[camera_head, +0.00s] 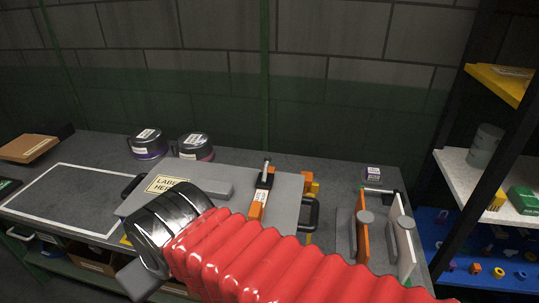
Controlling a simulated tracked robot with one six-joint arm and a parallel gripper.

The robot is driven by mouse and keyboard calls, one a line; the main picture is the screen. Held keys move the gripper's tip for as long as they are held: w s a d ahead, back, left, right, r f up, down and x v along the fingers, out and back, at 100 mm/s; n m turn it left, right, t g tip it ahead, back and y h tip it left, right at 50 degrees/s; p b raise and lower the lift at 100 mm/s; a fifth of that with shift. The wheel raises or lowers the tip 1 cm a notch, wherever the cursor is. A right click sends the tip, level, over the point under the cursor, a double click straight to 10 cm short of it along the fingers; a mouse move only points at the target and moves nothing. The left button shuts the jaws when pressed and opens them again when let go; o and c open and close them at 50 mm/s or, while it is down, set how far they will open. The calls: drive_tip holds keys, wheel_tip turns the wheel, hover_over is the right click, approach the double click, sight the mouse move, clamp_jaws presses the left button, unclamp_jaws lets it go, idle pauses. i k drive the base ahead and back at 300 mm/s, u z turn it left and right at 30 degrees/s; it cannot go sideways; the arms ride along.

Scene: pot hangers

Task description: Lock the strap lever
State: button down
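A grey case (284,200) with a "LABEL HERE" sticker (167,184) lies on the worktop, partly hidden behind my arm. An orange strap (258,205) runs over its middle, and the strap lever (265,176), a dark buckle with a metal-tipped handle, stands up from it at the back. I cannot tell whether the lever is locked. My gripper (165,222) is left of the strap and apart from the lever, over the front left of the case. Grey parts show on both sides of its black wrist. Its fingertips are hidden, so I cannot tell whether it is open.
Two round tins (195,146) stand behind the case. An orange panel (362,228) and a pale panel (403,240) with round-topped grey handles stand at the right. A white-outlined area (70,198) on the left worktop is clear. Shelves (468,172) stand at the far right.

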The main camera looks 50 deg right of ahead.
sight(267, 159)
drive_tip(key=k, duration=0.9)
drive_tip(key=z, duration=0.5)
drive_tip(key=i, duration=1)
